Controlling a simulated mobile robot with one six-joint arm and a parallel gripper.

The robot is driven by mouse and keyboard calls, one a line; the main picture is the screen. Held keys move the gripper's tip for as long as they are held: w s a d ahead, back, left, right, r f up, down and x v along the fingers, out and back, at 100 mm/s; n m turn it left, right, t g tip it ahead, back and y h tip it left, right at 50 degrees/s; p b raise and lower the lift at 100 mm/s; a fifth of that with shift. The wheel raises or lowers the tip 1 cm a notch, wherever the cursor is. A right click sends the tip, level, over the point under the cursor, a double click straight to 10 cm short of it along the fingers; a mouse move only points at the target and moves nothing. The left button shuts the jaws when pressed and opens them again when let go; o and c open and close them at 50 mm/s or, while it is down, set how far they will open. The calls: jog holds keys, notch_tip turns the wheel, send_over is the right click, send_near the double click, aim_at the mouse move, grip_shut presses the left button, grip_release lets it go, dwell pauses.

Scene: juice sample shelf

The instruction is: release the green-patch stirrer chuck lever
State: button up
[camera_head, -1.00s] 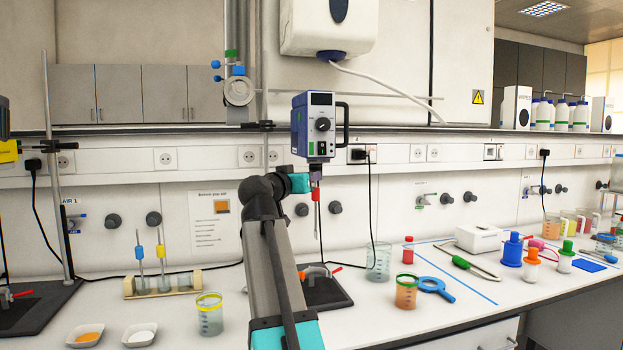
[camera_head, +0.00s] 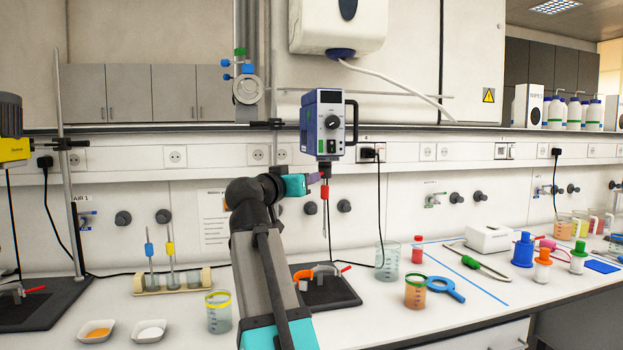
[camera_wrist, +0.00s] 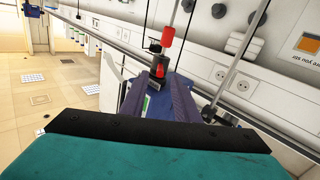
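My gripper (camera_head: 315,178) is just left of the chuck in the head view. In the wrist view its two purple fingers are apart, with nothing visibly clamped; contact with the chuck is unclear.
A yellow and grey stirrer (camera_head: 11,130) hangs at the far left. Below my gripper are a dark stand base (camera_head: 335,292) and a clear beaker (camera_head: 387,262). A black cable (camera_head: 379,205) hangs to the right. A tube rack (camera_head: 170,283) stands left.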

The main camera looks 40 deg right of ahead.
jog(key=v, duration=0.7)
dwell(0.6)
